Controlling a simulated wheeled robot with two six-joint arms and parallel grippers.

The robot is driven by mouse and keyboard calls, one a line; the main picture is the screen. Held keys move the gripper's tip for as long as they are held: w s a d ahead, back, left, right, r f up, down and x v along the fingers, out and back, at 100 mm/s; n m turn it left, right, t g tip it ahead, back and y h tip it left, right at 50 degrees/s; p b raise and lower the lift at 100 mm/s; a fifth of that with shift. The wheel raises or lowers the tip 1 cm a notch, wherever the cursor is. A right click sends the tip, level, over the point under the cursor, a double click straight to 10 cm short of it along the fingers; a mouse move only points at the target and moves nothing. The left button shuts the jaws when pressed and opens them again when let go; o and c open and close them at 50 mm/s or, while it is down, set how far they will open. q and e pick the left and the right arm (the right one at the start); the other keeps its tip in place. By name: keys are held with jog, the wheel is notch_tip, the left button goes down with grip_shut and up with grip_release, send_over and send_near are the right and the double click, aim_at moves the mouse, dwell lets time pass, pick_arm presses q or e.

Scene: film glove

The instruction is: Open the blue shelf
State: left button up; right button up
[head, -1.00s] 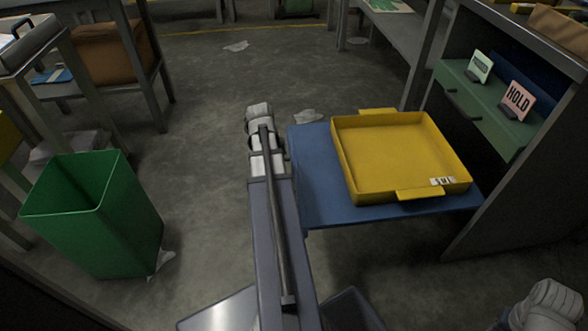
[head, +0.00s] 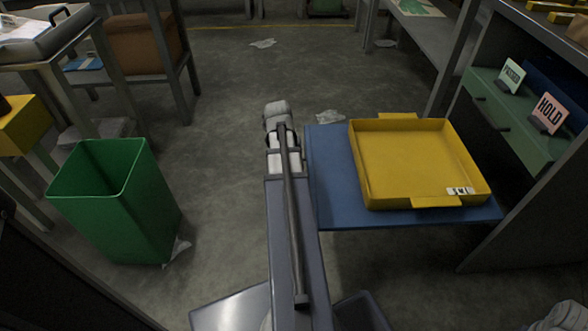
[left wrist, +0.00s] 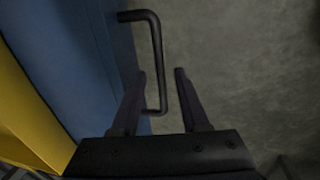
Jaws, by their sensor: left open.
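The blue shelf (head: 330,190) stands out from the grey cabinet on the right, with a yellow tray (head: 405,165) on it. In the left wrist view the blue shelf (left wrist: 75,50) fills the left side. Its black handle (left wrist: 157,50) sticks out from the edge. My left gripper (left wrist: 160,72) is open, with the handle's bar between its two fingers; I see no firm grip. In the head view my left arm lies along the shelf's left edge and hides the handle and my left fingers. My right gripper is not in view.
A green bin (head: 115,205) stands on the floor at left. Grey tables with boxes stand behind it. The cabinet holds a green drawer (head: 500,120) with a HOLD sign (head: 549,113). The floor between bin and shelf is mostly clear, with scraps of paper.

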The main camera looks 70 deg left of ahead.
pick_arm(q)
jog(key=shift+r, duration=0.15)
notch_tip(320, 180, up, 7)
jog(key=s+p, duration=0.1)
jog(key=p, duration=0.6)
jog(key=shift+s+a+r+p, duration=0.2)
jog(key=shift+a+p, duration=0.05)
jog(key=shift+p, duration=0.1)
